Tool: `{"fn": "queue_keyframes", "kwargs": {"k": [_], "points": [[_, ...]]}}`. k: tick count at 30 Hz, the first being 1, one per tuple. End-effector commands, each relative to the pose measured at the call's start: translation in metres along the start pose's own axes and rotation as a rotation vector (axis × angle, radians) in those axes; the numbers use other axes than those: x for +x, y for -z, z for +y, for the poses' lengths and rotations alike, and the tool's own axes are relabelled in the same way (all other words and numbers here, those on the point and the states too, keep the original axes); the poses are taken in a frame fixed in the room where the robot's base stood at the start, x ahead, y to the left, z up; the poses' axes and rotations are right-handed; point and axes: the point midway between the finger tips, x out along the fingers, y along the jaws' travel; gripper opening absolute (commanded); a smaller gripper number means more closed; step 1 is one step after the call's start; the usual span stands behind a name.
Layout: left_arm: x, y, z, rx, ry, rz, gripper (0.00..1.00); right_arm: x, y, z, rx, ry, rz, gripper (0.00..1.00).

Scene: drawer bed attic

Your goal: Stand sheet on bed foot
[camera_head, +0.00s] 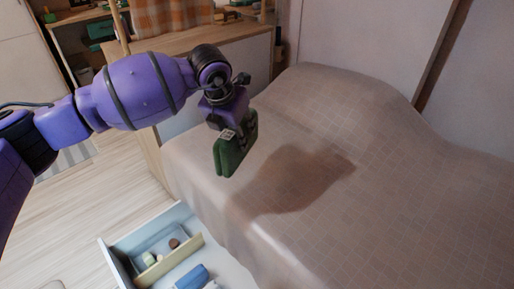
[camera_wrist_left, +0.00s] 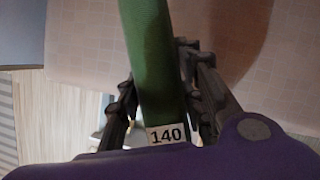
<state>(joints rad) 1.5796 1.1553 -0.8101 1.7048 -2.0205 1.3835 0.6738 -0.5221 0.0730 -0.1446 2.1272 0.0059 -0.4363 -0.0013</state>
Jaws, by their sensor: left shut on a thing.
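My left gripper (camera_head: 238,122) is shut on a green folded sheet (camera_head: 232,158) and holds it upright over the near left corner of the bed (camera_head: 350,110). In the left wrist view the green sheet (camera_wrist_left: 153,60) stands between the two dark fingers of the left gripper (camera_wrist_left: 165,100), with a white tag marked 140 at its lower end. A shadow lies on the bed cover to the right of the sheet. I cannot tell whether the sheet's lower edge touches the cover. My right gripper is not in view.
An open drawer (camera_head: 150,225) below the bed holds a blue item (camera_head: 192,277) and several small things behind a divider. A wooden cabinet (camera_head: 180,42) stands behind the arm. The bed's top is otherwise clear, with a raised hump at the far end.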

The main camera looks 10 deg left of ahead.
Motion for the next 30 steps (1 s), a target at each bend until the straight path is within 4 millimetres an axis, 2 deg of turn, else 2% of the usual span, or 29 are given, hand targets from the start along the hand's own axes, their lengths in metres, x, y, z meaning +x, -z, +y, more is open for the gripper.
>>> {"fn": "queue_keyframes", "kwargs": {"k": [1,5,9,12,21,26,30], "points": [[0.013,-0.011,-0.002,-0.003,0.003,-0.001,0.00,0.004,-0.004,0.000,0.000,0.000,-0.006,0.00],[0.038,-0.035,-0.004,-0.002,0.002,0.000,0.00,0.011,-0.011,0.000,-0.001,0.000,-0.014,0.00],[0.073,-0.042,-0.005,-0.001,0.003,0.002,0.00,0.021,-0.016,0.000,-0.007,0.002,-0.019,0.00],[0.089,-0.047,-0.005,0.000,0.002,0.002,0.00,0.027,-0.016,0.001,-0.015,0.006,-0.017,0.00],[0.111,-0.054,-0.006,0.001,0.002,0.001,0.00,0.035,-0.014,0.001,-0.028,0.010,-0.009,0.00],[0.134,-0.043,-0.005,0.002,0.001,0.001,0.00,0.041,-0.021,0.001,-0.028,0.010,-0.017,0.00],[0.135,-0.043,-0.005,0.002,0.001,-0.001,0.00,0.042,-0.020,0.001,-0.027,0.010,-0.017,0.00]]}}
